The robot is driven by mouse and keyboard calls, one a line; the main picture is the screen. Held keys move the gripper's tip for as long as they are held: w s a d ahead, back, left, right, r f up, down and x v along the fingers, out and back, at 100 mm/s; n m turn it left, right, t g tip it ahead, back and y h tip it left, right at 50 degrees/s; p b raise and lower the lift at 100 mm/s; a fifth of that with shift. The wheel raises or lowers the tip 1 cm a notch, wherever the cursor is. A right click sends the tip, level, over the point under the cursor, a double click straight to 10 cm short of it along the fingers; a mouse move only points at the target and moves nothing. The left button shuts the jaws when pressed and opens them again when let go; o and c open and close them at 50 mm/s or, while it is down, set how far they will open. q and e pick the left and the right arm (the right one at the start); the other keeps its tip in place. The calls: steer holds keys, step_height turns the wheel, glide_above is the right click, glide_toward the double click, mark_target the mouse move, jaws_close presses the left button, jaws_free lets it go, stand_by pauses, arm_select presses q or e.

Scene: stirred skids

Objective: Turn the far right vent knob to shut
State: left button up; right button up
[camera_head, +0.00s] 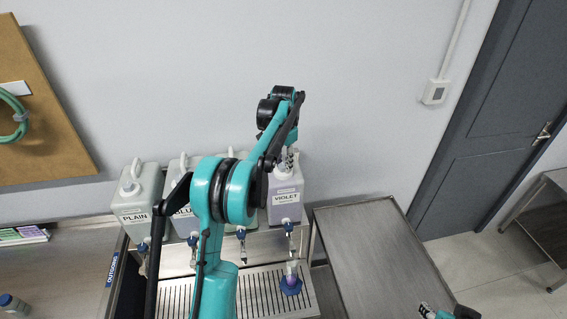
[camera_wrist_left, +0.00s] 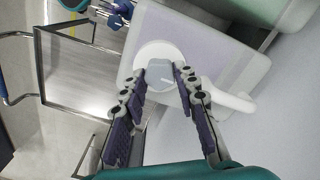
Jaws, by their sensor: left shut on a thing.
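The jug labelled VIOLET (camera_head: 286,196) stands at the right end of a row of jugs at the wall. It also fills the upper middle of the left wrist view (camera_wrist_left: 205,50). Its grey vent knob (camera_wrist_left: 161,73) sits on a round white cap, with a faint slanted line on its top. My left gripper (camera_head: 287,158) reaches down over this jug from above. In the left wrist view its two fingers are closed on opposite sides of the knob. In the head view the knob is hidden by the gripper. My right gripper (camera_head: 425,309) shows partly at the bottom edge; its jaws are unclear.
The PLAIN jug (camera_head: 137,200) and others stand to the left, partly behind my left arm. Taps hang in front, above a slotted drip tray (camera_head: 262,293) with a small blue-based vessel (camera_head: 291,282). A bare metal table (camera_head: 375,250) is at right.

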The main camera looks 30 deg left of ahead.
stand_by(0.4)
arm_select(q)
steer(key=o, duration=1.1)
steer(key=shift+o, duration=0.2)
step_height(320, 180, up, 12)
